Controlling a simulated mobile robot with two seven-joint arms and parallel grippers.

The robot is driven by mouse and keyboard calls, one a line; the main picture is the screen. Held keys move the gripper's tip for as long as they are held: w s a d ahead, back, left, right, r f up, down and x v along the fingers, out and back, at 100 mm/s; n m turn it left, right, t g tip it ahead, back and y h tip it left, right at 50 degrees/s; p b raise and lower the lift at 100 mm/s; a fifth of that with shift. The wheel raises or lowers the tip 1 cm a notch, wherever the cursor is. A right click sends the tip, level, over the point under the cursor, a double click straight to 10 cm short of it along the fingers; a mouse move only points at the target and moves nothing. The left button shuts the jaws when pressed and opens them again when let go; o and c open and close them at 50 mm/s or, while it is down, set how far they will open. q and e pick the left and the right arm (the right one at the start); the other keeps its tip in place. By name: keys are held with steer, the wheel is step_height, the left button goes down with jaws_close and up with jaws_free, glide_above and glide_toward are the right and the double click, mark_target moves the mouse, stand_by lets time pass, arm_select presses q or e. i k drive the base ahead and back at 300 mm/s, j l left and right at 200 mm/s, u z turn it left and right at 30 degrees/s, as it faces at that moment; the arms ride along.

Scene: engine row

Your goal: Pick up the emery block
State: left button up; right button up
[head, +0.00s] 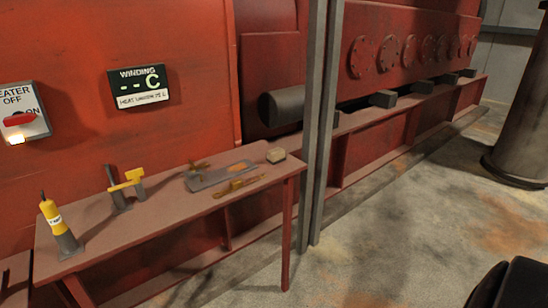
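Neither of my grippers is in view.
A grey plate (215,176) with small parts and a brass-coloured tool (238,186) lie left of the block. A yellow-handled tool (126,180) and a yellow cylinder (51,218) stand further left. A grey post (320,120) rises just right of the bench. Open floor lies right.

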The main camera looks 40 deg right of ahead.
mark_target(276, 155)
steer(key=i+l+z, duration=0.15)
steer(key=z, duration=0.2)
steer(key=i+z, duration=0.55)
steer(key=z, duration=0.2)
